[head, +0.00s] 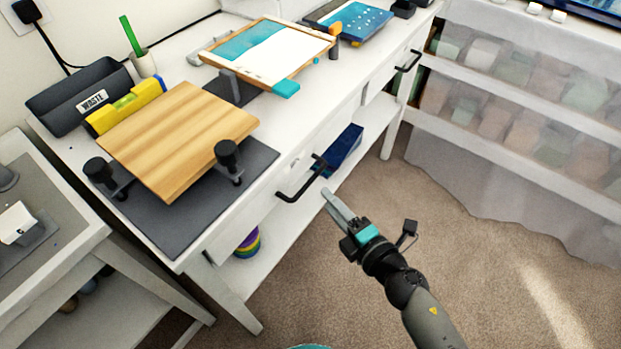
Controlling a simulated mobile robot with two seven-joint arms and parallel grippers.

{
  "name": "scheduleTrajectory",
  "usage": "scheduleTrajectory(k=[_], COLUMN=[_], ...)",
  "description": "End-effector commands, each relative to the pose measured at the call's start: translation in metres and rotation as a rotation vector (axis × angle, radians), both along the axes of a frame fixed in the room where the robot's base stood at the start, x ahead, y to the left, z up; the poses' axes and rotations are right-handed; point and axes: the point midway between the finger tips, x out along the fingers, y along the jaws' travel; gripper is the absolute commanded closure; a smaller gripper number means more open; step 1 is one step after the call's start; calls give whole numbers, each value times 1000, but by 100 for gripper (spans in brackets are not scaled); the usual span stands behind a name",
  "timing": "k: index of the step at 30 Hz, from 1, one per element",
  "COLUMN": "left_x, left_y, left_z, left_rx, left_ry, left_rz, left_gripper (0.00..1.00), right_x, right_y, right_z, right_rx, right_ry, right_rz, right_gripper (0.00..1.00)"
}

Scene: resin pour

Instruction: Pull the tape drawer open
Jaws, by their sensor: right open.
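The white workbench has two drawer fronts with black bar handles. The near drawer front (262,198) carries a small label too small to read, and its black handle (300,180) sticks out. The far drawer has a similar black handle (408,61). Both drawers look closed; I cannot read which one is the tape drawer. My right gripper (330,194) is open and empty, its fingers pointing at the near handle. The fingertips are just right of and below that handle, seemingly apart from it. My left gripper is not in view.
On the bench stand a wooden board (178,135) on a dark mat, a black waste bin (82,96), a yellow level (125,105) and a framed panel (262,52). A lower shelf holds colourful rolls (247,243) and a blue item (344,148). Carpet at right is clear.

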Motion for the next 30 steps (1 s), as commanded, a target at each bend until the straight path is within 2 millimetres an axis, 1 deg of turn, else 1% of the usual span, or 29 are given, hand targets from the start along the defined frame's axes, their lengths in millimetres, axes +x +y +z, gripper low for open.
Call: scheduleTrajectory(k=[1,6,12,15,21,28,29,30], left_x=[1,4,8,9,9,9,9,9], left_y=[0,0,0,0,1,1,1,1], left_z=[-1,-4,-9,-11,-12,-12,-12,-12], left_rx=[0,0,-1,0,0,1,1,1], left_ry=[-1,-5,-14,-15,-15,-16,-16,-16], left_rz=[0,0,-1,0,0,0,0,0], left_gripper=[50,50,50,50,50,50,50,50], right_x=[9,34,58,66,73,73,73,73], right_y=[5,20,35,40,44,44,44,44], right_z=[-1,-7,-14,-16,-17,-17,-17,-17], right_rx=[1,0,1,0,0,0,0,0], right_ry=[-3,-2,0,0,1,1,1,1], right_rz=[0,-1,0,0,0,0,0,0], right_gripper=[55,55,55,55,55,55,57,62])
